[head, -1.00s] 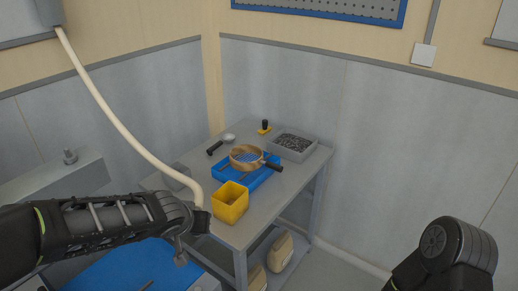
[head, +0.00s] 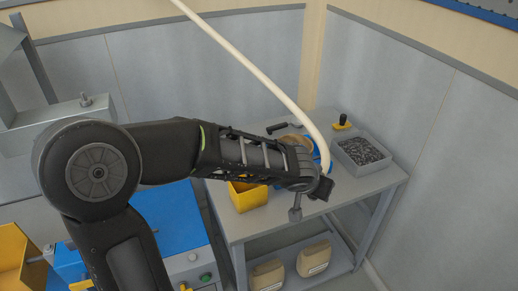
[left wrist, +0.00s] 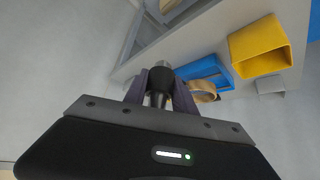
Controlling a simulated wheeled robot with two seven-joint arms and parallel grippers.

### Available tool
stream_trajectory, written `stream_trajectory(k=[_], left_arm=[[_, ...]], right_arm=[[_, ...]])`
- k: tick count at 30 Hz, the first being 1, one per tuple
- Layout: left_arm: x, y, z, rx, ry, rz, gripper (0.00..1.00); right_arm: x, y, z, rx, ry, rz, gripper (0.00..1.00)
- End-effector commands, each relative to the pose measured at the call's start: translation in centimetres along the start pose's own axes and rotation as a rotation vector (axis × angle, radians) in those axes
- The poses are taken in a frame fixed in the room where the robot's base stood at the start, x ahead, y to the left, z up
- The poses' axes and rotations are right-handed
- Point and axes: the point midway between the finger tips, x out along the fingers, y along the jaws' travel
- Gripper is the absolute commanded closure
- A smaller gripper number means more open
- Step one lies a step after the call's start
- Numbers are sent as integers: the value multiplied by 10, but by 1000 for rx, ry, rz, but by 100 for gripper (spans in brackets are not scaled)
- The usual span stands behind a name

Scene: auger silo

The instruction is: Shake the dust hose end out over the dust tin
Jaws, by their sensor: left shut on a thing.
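My left gripper (head: 320,187) is shut on the end of the cream dust hose (head: 258,72), which hangs down from the upper left. In the left wrist view the fingers (left wrist: 160,88) pinch a dark and grey hose end (left wrist: 160,72). An open yellow square tin (head: 250,196), likely the dust tin, stands on the grey table, partly behind my left forearm. The tin also shows at upper right in the left wrist view (left wrist: 262,48). The hose end is right of the tin in the head view, apart from it. My right gripper is out of view.
A wooden-rimmed sieve (head: 290,140) and a blue tray (left wrist: 205,70) are partly hidden behind my arm. A grey bin (head: 350,168) of dark bits stands right. Beige sacks (head: 314,259) sit on the lower shelf. Another yellow container (head: 22,262) is lower left.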

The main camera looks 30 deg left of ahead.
Motion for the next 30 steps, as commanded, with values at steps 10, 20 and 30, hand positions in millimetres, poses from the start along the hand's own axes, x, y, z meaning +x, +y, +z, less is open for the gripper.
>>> stream_trajectory(k=[10,20,30], left_arm=[[4,-6,-2,-12,3,-8,100],[36,-110,-25,-201,11,-151,100],[24,-222,-26,-378,7,-285,100]], right_arm=[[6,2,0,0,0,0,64],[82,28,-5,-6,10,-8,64],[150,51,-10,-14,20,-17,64]])
